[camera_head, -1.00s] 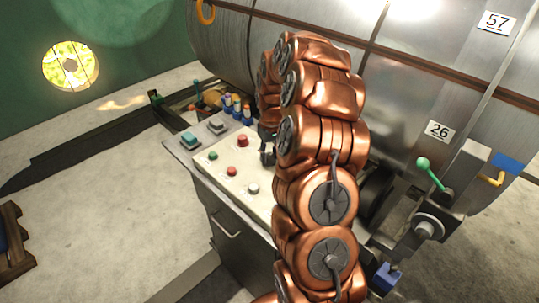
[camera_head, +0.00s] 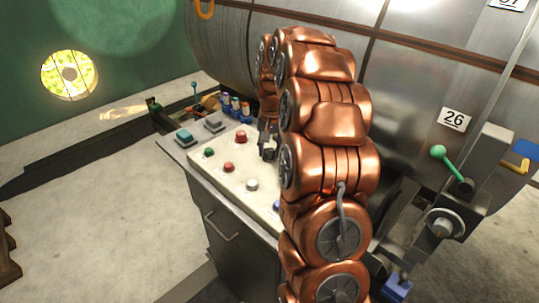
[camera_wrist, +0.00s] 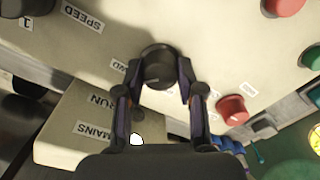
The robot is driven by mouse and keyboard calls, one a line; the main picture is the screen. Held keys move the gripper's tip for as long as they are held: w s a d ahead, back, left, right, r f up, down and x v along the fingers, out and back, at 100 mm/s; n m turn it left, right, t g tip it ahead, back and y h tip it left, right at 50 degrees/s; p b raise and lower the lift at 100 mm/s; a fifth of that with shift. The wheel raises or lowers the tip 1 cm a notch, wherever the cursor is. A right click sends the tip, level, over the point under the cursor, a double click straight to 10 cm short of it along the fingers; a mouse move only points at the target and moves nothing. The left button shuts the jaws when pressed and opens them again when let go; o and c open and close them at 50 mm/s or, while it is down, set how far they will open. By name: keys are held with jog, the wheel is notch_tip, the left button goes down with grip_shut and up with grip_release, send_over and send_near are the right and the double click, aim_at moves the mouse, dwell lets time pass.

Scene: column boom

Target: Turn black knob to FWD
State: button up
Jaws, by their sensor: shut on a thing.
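The black knob (camera_wrist: 158,68) is on the cream control panel (camera_wrist: 225,50), seen in the wrist view. My gripper (camera_wrist: 157,82) has one finger on each side of the knob and is shut on it. The knob's pointer direction is hard to make out. In the head view my gripper (camera_head: 268,148) is at the panel's far right part, and my copper arm hides the knob there.
Around the knob are a red button (camera_wrist: 232,108), a green button (camera_wrist: 312,57) and a dark knob (camera_wrist: 25,5) near a "SPEED" label. In the head view, a green-tipped lever (camera_head: 438,152) stands right of my arm. Floor at left is mostly clear.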

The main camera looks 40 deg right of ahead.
aim_at(271, 151)
jog(key=shift+m, duration=0.5)
jog(key=o, duration=1.1)
jog(key=shift+o, duration=0.2)
notch_tip(271, 151, up, 12)
jog(key=shift+s+d, duration=0.15)
dwell(0.4)
